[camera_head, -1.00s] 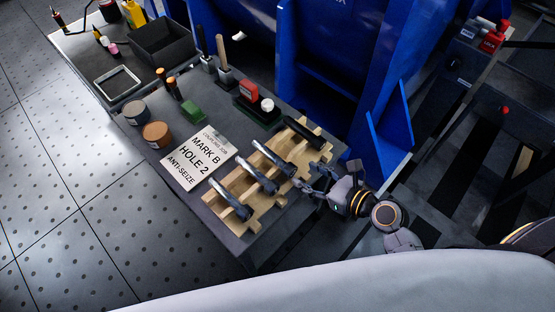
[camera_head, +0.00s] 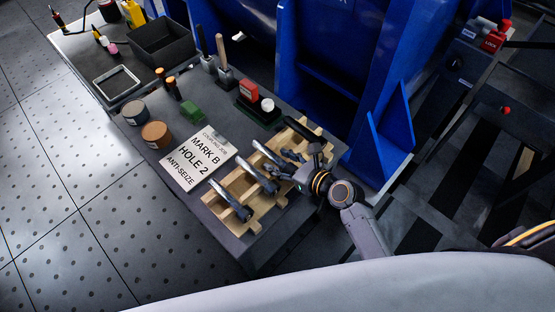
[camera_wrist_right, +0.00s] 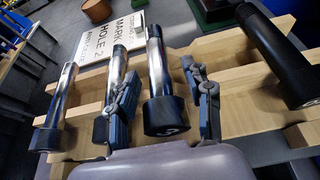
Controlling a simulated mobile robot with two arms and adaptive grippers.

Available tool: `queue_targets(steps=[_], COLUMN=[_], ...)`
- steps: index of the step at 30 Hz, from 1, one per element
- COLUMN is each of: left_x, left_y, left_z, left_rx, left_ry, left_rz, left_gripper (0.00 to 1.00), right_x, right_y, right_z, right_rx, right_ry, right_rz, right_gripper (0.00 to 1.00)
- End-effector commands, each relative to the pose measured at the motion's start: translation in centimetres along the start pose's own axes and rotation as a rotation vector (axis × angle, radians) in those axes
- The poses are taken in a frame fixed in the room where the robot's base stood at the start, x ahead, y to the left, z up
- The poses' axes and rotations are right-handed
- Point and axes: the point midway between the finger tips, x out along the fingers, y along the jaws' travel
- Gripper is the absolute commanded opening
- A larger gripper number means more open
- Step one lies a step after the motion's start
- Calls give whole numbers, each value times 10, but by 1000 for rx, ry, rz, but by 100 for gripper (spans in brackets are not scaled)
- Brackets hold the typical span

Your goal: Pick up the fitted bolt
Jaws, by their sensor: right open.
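Three silver bolts with dark heads lie side by side in a wooden rack (camera_head: 240,183): a left bolt (camera_head: 230,200), a middle bolt (camera_head: 257,177) and a right bolt (camera_head: 270,157). I cannot tell by looks which one is the fitted bolt. My right gripper (camera_head: 288,160) is over the rack near the right bolt. In the right wrist view, its open fingers (camera_wrist_right: 161,75) stand on either side of the right bolt (camera_wrist_right: 165,116), with a gap on its right; the left finger is close to the middle bolt (camera_wrist_right: 117,70). My left gripper is not in view.
A thick black cylinder (camera_wrist_right: 275,52) lies in the rack right of the bolts. A sign reading "MARK B HOLE 2 ANTI-SEIZE" (camera_head: 198,160) lies left of the rack. A blue steel frame (camera_head: 390,130) rises behind the table. Tins (camera_head: 156,134) stand farther left.

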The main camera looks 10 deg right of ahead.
Motion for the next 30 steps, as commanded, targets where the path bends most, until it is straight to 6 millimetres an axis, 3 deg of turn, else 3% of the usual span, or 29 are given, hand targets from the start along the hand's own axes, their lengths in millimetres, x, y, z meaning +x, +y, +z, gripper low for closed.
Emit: queue_targets(steps=[2, 9, 23, 30], left_x=[0, 0, -1, -8], left_y=[0, 0, 0, 0], left_z=[0, 0, -1, -1], left_rx=[0, 0, 1, 2], left_ry=[0, 1, 1, 1], left_rz=[0, 0, 0, 1], left_gripper=[49, 49, 49, 49], right_x=[0, -1, -1, -6], right_y=[0, 0, -1, -1], right_z=[0, 0, 3, 18], right_rx=[0, -1, -2, -2], right_ry=[0, 0, -5, -7], right_rz=[0, 0, -2, -3], right_gripper=[50, 1, 0, 0])
